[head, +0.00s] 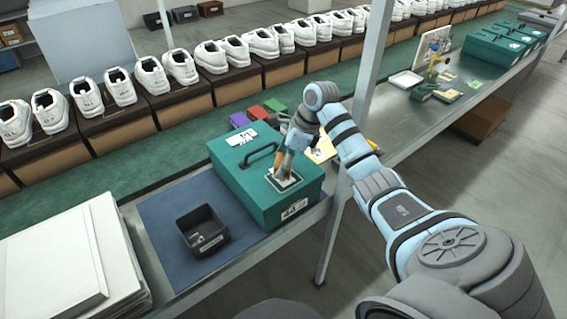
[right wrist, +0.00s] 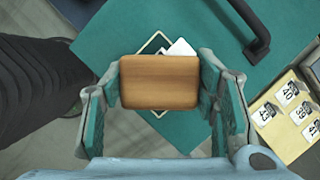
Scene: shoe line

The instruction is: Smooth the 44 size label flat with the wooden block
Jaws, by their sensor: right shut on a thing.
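A teal shoe box (head: 228,168) with a dark handle stands on the bench. On its lid is an outlined square (head: 297,181). In the right wrist view a white label (right wrist: 181,47) shows within this outline (right wrist: 152,43), mostly hidden behind the wooden block (right wrist: 160,82); its number cannot be read. My right gripper (head: 287,163) is shut on the block and holds it over the square. In the right wrist view its fingers (right wrist: 160,100) grip the block's two sides. Whether the block touches the label cannot be told. My left gripper is not in view.
A black open bin (head: 203,231) stands on the blue mat (head: 165,215) left of the box. A yellow tray (right wrist: 270,103) of size labels lies beside the box. White boards (head: 70,260) are stacked at the left. Shoes on brown boxes line the green conveyor behind.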

